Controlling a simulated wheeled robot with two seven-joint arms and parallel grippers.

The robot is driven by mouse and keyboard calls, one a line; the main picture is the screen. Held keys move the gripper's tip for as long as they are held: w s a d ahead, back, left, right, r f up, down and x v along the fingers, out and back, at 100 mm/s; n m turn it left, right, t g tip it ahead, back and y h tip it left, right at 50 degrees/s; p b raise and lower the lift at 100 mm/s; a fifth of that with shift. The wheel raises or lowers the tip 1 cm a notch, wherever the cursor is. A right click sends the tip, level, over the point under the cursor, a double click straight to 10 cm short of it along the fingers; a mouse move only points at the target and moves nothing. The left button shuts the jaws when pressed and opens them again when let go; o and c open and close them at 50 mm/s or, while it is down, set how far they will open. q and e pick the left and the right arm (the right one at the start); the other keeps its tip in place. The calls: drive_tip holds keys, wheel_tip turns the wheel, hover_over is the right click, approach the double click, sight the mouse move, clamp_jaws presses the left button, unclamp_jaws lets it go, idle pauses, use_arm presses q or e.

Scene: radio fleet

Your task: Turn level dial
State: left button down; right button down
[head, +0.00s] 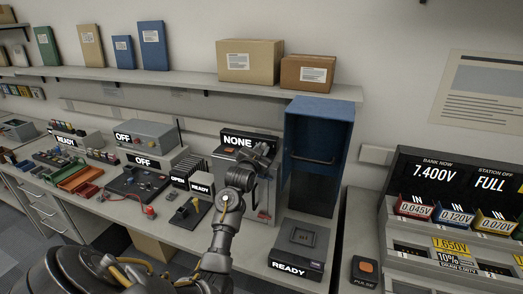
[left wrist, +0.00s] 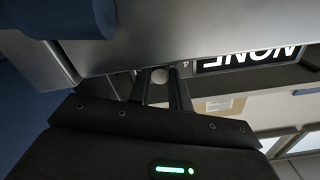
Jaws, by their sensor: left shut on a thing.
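The grey device with the NONE display (head: 238,141) stands on the bench beside a blue cabinet. My left gripper (head: 262,153) is at the upper front of this device, just below the display. In the left wrist view, the picture is turned over and the NONE display (left wrist: 250,59) reads upside down. There my left gripper (left wrist: 160,82) is shut with its two fingers on either side of a small round pale dial (left wrist: 158,75). The dial's marking is hidden. In the head view my gripper and arm cover the dial. My right gripper is not in view.
The open blue cabinet (head: 324,128) stands close right of the device. A READY box (head: 298,250) lies in front of it. A black stand with a yellow part (head: 187,212) and several thin upright panels (head: 196,170) are to the left. A bank console (head: 455,215) is at the right.

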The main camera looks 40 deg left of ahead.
use_arm(q)
drive_tip(key=m, duration=0.6)
drive_tip(key=shift+m, duration=0.4)
idle(0.4)
drive_tip(key=c, duration=1.3)
unclamp_jaws()
